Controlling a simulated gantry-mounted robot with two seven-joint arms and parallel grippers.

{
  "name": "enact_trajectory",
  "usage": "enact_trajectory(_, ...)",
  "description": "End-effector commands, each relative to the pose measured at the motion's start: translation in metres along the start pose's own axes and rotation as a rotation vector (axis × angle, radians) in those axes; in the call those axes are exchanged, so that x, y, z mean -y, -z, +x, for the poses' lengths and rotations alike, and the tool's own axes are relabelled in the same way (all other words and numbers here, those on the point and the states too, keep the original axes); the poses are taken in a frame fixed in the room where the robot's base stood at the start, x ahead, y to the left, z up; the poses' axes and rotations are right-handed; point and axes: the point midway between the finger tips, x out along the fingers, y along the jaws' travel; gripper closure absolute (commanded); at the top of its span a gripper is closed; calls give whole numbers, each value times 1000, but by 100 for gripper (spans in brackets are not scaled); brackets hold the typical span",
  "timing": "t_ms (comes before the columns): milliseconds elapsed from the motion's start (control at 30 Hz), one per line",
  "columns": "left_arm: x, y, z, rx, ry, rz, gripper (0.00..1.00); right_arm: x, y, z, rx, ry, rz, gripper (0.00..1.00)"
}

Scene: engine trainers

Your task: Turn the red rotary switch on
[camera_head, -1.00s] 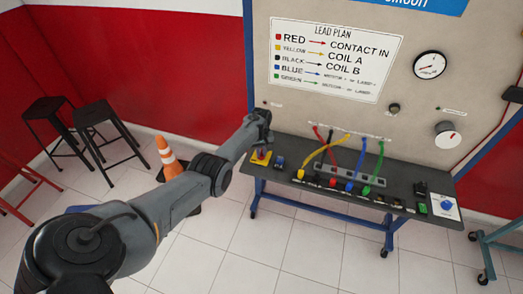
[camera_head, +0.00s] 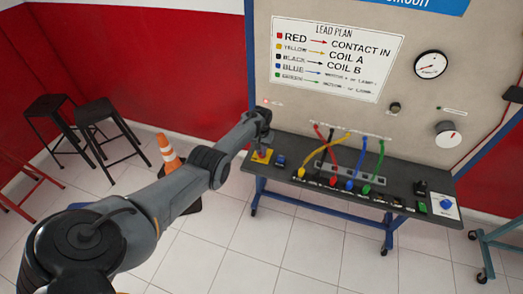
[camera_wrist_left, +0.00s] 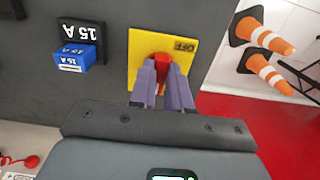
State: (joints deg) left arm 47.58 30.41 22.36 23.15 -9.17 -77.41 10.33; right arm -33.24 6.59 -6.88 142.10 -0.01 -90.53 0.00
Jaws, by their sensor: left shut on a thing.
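The red rotary switch (camera_wrist_left: 162,66) sits on a yellow plate (camera_wrist_left: 200,32) marked OFF, which appears upside down in the wrist view. In the head view the yellow plate (camera_head: 262,158) is at the left end of the dark bench top, and the switch is mostly hidden by my gripper. My left gripper (camera_head: 262,147) points down over the plate. In the wrist view its two purple fingers (camera_wrist_left: 162,72) are either side of the red knob, shut on it. The knob's exact angle is partly hidden by the fingers. My right gripper is not in view.
A blue 15 A block (camera_wrist_left: 75,60) stands beside the plate. Coloured leads (camera_head: 345,155) rise from the bench, with the tall panel (camera_head: 420,25) behind it. Orange cones (camera_head: 168,152) and black stools (camera_head: 100,120) stand left of the bench.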

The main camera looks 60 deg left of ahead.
Motion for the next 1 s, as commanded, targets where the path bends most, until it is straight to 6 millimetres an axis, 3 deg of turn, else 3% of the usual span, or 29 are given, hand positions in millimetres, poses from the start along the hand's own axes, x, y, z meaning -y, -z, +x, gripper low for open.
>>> enact_trajectory(267,0,0,0,-1,0,4,100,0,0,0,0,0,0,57)
enact_trajectory(300,0,0,0,-1,0,4,80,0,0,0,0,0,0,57)
enact_trajectory(467,0,0,0,-1,0,3,57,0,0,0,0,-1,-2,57)
enact_trajectory(767,0,0,-2,-1,0,1,57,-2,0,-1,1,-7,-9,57)
enact_trajectory(1000,0,0,-27,-2,-1,1,57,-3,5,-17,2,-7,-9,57)
